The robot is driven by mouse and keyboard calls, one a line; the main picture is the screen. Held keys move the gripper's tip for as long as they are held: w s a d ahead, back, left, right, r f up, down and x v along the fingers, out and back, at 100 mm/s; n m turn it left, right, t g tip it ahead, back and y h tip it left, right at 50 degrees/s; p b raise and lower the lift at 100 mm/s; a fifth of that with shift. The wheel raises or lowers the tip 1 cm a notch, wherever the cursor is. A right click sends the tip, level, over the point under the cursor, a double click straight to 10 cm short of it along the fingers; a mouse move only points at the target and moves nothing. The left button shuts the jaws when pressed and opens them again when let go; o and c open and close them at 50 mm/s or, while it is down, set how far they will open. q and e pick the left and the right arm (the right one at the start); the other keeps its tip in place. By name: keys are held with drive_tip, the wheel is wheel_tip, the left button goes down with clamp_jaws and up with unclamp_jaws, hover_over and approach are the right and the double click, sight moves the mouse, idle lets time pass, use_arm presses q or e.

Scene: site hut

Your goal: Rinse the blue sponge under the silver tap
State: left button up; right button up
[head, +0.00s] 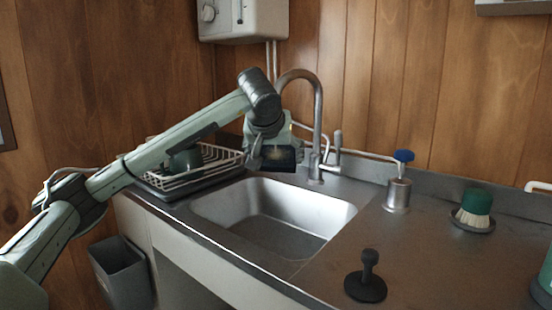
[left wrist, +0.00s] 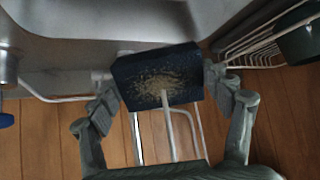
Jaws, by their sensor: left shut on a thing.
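My left gripper (head: 272,150) is shut on the dark blue sponge (head: 280,159). In the left wrist view the sponge (left wrist: 150,78) sits between both fingers of that gripper (left wrist: 162,88), with a speckled tan patch on its face. A thin pale streak meets this face; I cannot tell whether it is water. The silver tap (head: 319,110) arches at the back of the sink, its spout end partly behind my arm. In the head view the sponge shows below the arch, near the sink's back edge. My right gripper is not in view.
The steel sink basin (head: 283,212) looks empty. A dish rack (head: 215,165) with a green vessel stands left. A blue-topped silver dispenser (head: 397,190), a green-topped brush (head: 475,207) and a black stopper-like thing (head: 367,284) stand right. A bin (head: 121,268) is below the counter.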

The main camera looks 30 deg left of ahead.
sight(269, 166)
use_arm(q)
drive_tip(key=shift+s, duration=0.1)
drive_tip(key=shift+s+d, duration=0.55)
drive_tip(key=shift+s, duration=0.65)
drive_tip(key=shift+s+d, duration=0.5)
drive_tip(key=shift+s, duration=0.7)
drive_tip(key=shift+s+d, duration=0.55)
drive_tip(key=shift+s, duration=0.65)
drive_tip(key=p+v, duration=0.1)
drive_tip(key=v, duration=0.5)
drive_tip(key=shift+s, duration=0.2)
drive_tip(key=shift+d, duration=0.15)
